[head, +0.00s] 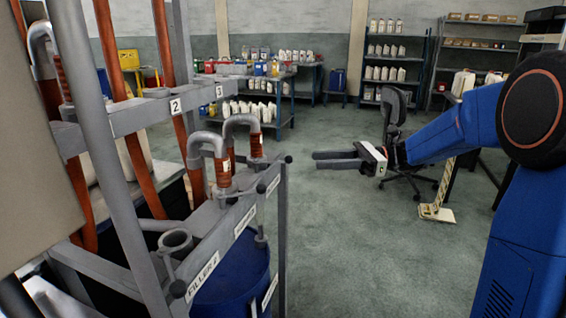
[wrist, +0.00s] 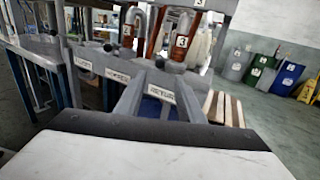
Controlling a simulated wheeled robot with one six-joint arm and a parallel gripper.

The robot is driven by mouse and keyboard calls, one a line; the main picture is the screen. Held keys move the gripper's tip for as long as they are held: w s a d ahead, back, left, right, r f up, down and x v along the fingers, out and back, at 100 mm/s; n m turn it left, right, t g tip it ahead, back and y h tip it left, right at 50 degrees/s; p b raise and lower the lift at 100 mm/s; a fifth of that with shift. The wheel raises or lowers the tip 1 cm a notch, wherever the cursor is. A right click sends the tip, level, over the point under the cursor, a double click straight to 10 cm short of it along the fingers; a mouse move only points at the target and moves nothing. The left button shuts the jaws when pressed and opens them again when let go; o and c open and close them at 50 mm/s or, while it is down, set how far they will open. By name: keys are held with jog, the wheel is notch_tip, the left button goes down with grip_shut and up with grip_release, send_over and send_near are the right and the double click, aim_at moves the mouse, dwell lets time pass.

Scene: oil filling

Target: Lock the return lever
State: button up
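The filling frame (head: 222,240) stands at the left of the head view, with labelled plates and black-knobbed levers. One black knob (head: 177,287) is at the near corner, one (head: 260,188) is in the middle and one (head: 288,158) at the far end. I cannot tell which is the return lever, or whether it is locked. My gripper (head: 314,160) is to the right of the frame, pointing left, with its two fingers apart and nothing between them. It touches nothing. In the wrist view, the frame's labelled plates (wrist: 160,93) and a black knob (wrist: 160,62) show ahead.
Grey filler spouts with orange sleeves (head: 222,170) rise above the frame. A blue drum (head: 232,285) stands beneath. An office chair (head: 395,115) is behind my arm. A blue table (head: 275,100) with bottles is farther back. The floor in the middle is clear.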

aim_at(282, 162)
jog(key=a, duration=0.4)
jog(key=s+a, duration=0.1)
jog(key=a, duration=0.6)
jog(key=shift+s+a, duration=0.15)
jog(key=shift+a, duration=0.25)
jog(key=shift+c, duration=0.7)
grip_shut()
